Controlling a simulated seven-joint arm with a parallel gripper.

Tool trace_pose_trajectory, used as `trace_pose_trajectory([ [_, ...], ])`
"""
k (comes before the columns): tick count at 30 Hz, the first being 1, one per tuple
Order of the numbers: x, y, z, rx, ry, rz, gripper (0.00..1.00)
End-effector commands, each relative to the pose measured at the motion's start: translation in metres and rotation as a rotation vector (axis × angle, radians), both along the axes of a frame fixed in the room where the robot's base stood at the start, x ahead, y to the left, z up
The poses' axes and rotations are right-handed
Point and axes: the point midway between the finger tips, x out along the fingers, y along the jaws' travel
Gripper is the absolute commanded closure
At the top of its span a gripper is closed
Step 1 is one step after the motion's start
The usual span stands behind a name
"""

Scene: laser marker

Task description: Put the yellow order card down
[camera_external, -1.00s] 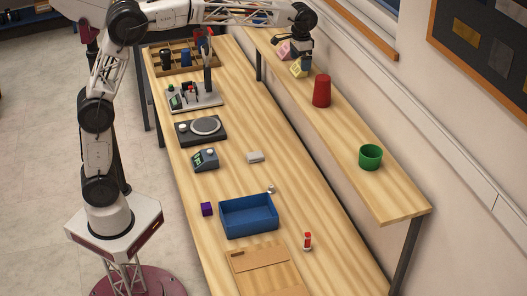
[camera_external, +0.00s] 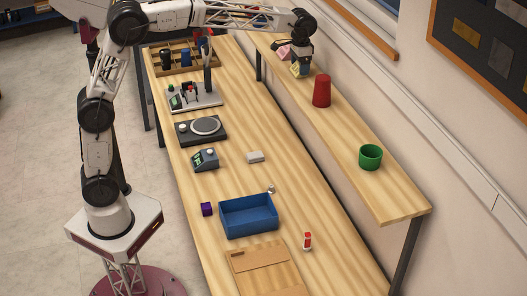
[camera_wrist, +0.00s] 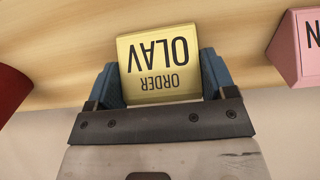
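The yellow order card (camera_wrist: 160,65), a wedge-shaped block lettered "ORDER OLAV", appears upside down in the wrist view. It is between the two blue fingers of my gripper (camera_wrist: 162,85), one finger along each side. I see no clear gap at either side, but cannot tell whether the fingers press on it. In the external view my gripper (camera_external: 301,66) points down over the far part of the raised wall shelf (camera_external: 345,145). The card (camera_external: 296,69) is mostly covered there by the fingers. It is at or just above the shelf top; its underside is hidden.
A pink card (camera_external: 283,50) stands close behind, also in the wrist view (camera_wrist: 298,50). A red cup (camera_external: 321,91) stands nearby on the other side, and a green cup (camera_external: 370,157) farther along. The shelf between the cups is clear. The wall runs beside the shelf.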

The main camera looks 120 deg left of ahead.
Motion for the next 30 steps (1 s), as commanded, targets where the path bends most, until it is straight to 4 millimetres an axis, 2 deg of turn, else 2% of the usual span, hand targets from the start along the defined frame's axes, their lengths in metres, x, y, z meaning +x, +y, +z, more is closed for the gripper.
trace_pose_trajectory([
  [1, 0.0, 0.0, 0.0, 0.0, 0.0, 0.0, 0.31],
  [5, 0.0, 0.0, 0.0, 0.0, 0.0, 0.0, 0.51],
  [17, 0.0, 0.0, 0.005, 0.0, 0.0, 0.0, 0.51],
  [28, 0.0, 0.0, 0.038, 0.001, -0.001, 0.0, 0.51],
  [30, -0.005, -0.005, 0.037, 0.001, -0.001, 0.0, 0.51],
])
